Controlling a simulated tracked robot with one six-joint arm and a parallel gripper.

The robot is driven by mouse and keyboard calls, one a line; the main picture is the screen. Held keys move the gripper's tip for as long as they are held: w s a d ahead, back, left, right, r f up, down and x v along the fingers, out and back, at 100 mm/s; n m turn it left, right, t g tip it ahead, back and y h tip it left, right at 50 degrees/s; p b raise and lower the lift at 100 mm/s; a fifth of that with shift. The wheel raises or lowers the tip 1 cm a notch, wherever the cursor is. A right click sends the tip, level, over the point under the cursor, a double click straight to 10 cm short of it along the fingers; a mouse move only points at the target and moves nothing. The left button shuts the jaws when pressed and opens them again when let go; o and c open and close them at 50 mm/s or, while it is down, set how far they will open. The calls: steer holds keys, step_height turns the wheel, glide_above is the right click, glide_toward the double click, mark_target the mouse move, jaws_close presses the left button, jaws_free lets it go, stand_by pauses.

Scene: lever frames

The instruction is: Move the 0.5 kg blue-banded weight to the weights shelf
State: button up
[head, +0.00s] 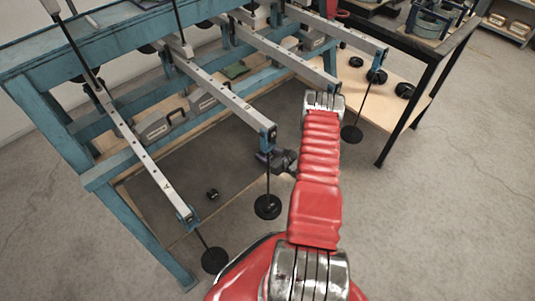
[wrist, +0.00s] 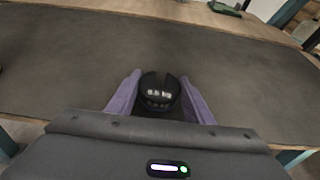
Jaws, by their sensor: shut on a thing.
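My gripper (wrist: 160,78) is shut on a small round black weight (wrist: 158,95) marked "0.5 kg" in the wrist view, with a purple finger on each side of it. No blue band shows on it. In the head view my gripper (head: 272,157) is low by the lever frame, above its dark mat, and the held weight cannot be made out there. A wooden lower shelf (head: 395,118) under a black table at the right carries black weights (head: 404,90). I cannot tell whether this is the weights shelf.
Grey lever beams (head: 230,101) stick out from the blue frame (head: 133,220). Black discs (head: 267,208) hang from their ends on thin rods near my arm. Another small black weight (head: 213,194) stands on the dark mat (head: 180,178). Open floor (head: 440,200) lies at the right.

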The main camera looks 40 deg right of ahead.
steer(key=shift+f, duration=0.3)
steer(key=o, duration=1.2)
steer(key=shift+f, duration=0.15)
steer(key=shift+s+r, duration=0.2)
steer(key=v, duration=1.1)
steer(key=shift+s+r, duration=0.1)
steer(key=shift+s, duration=0.2)
